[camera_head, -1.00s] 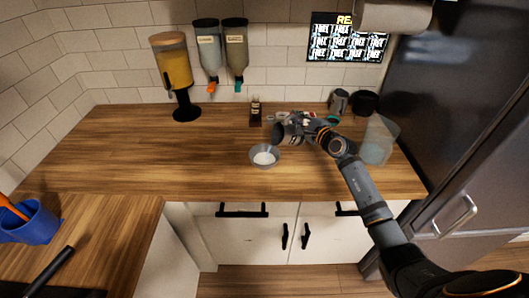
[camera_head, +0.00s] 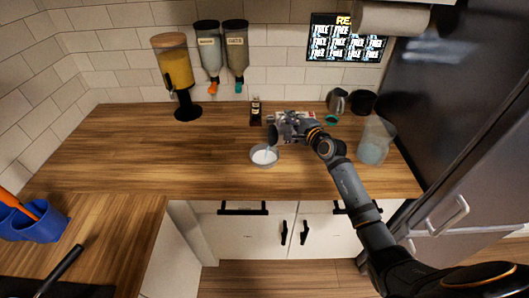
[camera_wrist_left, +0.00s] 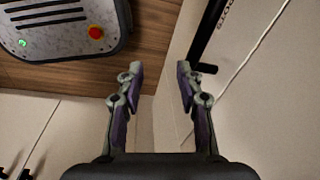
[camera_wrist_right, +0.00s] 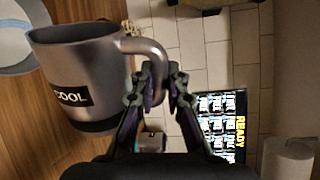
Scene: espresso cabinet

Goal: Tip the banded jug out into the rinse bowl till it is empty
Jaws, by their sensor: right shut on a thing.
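The jug (camera_wrist_right: 85,80) is grey metal with a black "COOL" label and a dark band at its base. My right gripper (camera_wrist_right: 160,85) is shut on its handle. In the head view the right gripper (camera_head: 292,128) holds the jug (camera_head: 273,136) tipped over the back of the rinse bowl (camera_head: 252,162). A pale streak seems to run from jug to bowl. The bowl holds white or pale blue liquid and also shows in the right wrist view (camera_wrist_right: 35,62). The jug's inside is hidden. My left gripper (camera_wrist_left: 158,75) is open and empty, outside the head view.
A clear pitcher (camera_head: 376,142) stands right of my right arm. Another metal jug (camera_head: 337,101) and a dark pot (camera_head: 363,102) stand behind. A dark bottle (camera_head: 255,112) stands behind the bowl. A juice dispenser (camera_head: 175,65) stands left.

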